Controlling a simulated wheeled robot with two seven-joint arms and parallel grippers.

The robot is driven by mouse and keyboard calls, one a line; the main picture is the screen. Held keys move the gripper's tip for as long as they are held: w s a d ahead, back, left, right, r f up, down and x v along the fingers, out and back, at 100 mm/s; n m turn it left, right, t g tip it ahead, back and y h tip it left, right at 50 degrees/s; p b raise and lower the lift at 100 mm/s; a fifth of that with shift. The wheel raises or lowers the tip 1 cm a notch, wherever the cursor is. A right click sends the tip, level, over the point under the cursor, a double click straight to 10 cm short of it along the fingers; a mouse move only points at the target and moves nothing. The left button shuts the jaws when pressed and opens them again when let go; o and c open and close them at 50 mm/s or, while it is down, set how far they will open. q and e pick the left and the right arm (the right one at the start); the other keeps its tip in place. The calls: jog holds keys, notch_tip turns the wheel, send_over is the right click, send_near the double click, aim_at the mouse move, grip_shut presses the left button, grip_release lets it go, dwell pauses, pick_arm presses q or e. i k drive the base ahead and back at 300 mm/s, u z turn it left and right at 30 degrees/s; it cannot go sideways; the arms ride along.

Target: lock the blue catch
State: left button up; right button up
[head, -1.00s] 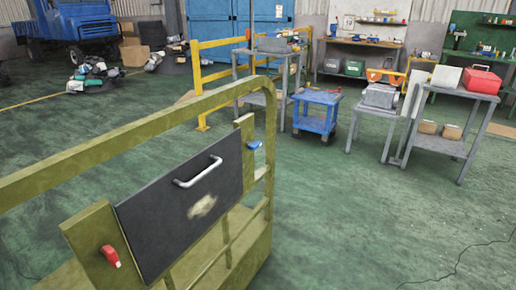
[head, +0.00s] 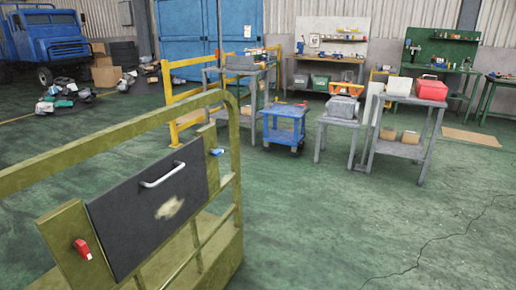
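The blue catch (head: 217,152) is small and sits on the right post of a yellow-green chassis frame (head: 228,110), at the right side of a dark panel (head: 140,225). The panel has a silver handle (head: 163,175) and a pale worn patch. A red catch (head: 83,249) sits on the left post of the same frame. The blue catch is too small to tell whether it is locked. Neither of my grippers is in view.
Open green floor (head: 330,215) lies to the right of the frame. Behind it stand a yellow rail (head: 178,105), a blue cart (head: 285,125) and grey tables, one with a red toolbox (head: 431,89). A blue truck (head: 45,40) is at the back left.

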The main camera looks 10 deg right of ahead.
aim_at(215, 153)
jog(key=z, duration=0.25)
jog(key=i, duration=0.85)
jog(key=u, duration=0.15)
